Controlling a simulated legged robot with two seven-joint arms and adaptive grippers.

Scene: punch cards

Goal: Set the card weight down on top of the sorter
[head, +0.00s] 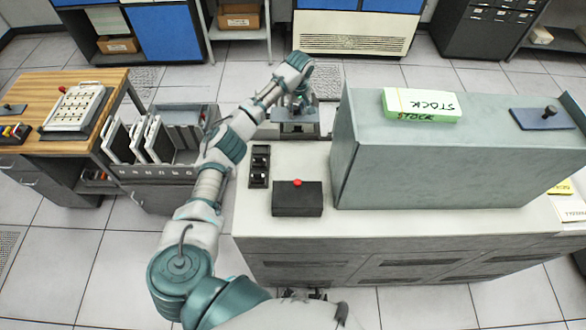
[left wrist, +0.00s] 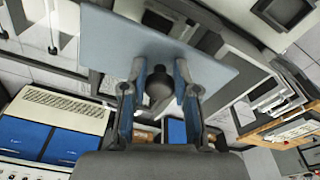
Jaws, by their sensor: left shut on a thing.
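My left gripper (head: 296,103) is shut on the knob of a card weight, a blue-grey plate (head: 306,115) with a dark knob. In the left wrist view the plate (left wrist: 190,52) spans the top, and its black knob (left wrist: 158,88) sits between the two fingers. The held weight is over a small card bay (head: 298,130) at the far left end of the pale machine; a gap below it is hard to judge. The large grey-green housing (head: 450,165), apparently the sorter's, stands to the right. My right gripper is not in view.
On the housing lie a STOCK card block (head: 421,105) and a second knobbed plate (head: 542,118), with free room between them. A dark box with a red button (head: 297,198) and a switch panel (head: 259,166) sit on the pale counter (head: 308,160). A divided card rack (head: 165,172) stands left.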

